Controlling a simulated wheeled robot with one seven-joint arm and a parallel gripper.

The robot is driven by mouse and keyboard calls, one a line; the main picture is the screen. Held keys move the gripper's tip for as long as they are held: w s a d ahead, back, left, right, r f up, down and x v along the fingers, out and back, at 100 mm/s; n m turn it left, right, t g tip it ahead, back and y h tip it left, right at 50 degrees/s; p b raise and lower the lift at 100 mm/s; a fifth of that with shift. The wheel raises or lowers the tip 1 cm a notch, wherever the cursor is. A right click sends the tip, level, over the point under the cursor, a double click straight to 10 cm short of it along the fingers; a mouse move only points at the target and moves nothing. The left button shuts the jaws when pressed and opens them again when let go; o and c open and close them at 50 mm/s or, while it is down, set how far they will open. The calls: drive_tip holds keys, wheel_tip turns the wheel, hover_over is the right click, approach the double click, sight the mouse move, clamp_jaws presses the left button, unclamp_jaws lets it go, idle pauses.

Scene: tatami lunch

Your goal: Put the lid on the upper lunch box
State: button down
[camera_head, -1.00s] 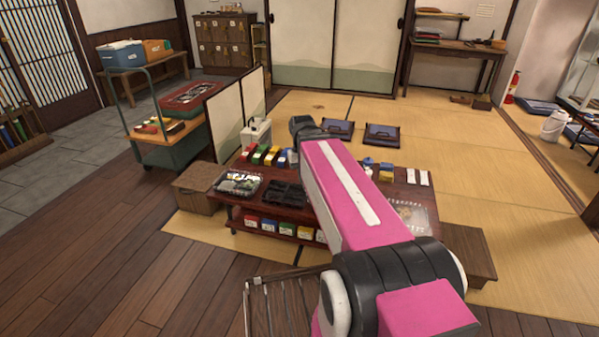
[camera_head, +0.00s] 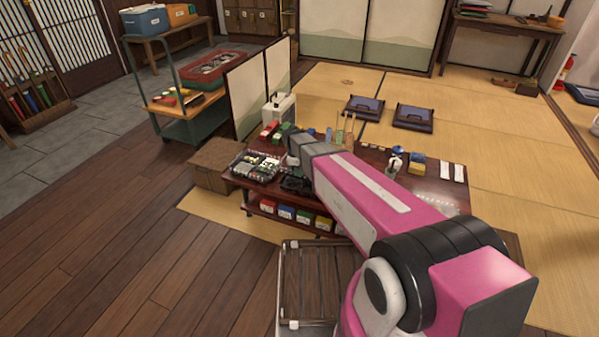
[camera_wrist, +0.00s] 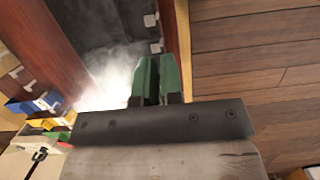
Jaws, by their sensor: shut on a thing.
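My gripper (camera_wrist: 157,98) shows in the wrist view. It is shut on a green thing with a dark seam (camera_wrist: 146,80); I cannot tell whether this is the lid. In the head view, my arm hides the fingers, and its far end is over the low table (camera_head: 440,200). A dark open container (camera_head: 295,186) sits on the table just below my wrist, partly covered by it. In the wrist view, a dark surface (camera_wrist: 95,25) lies beyond the fingers, with white haze over it. I cannot pick out the upper lunch box.
A tray of food (camera_head: 255,166) stands left of the dark container. Labelled boxes (camera_head: 303,217) line the shelf below. A slatted wooden stand (camera_head: 308,275) is in front. A folding screen (camera_head: 258,85) and a green cart (camera_head: 190,125) are behind left. Wooden floor at left is clear.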

drive_tip(key=shift+a+f, duration=0.25)
drive_tip(key=shift+f, duration=3.05)
drive_tip(key=shift+f, duration=1.3)
idle(0.8)
drive_tip(key=c, duration=0.6)
unclamp_jaws()
drive_tip(key=shift+c, duration=0.2)
drive_tip(key=shift+r, duration=4)
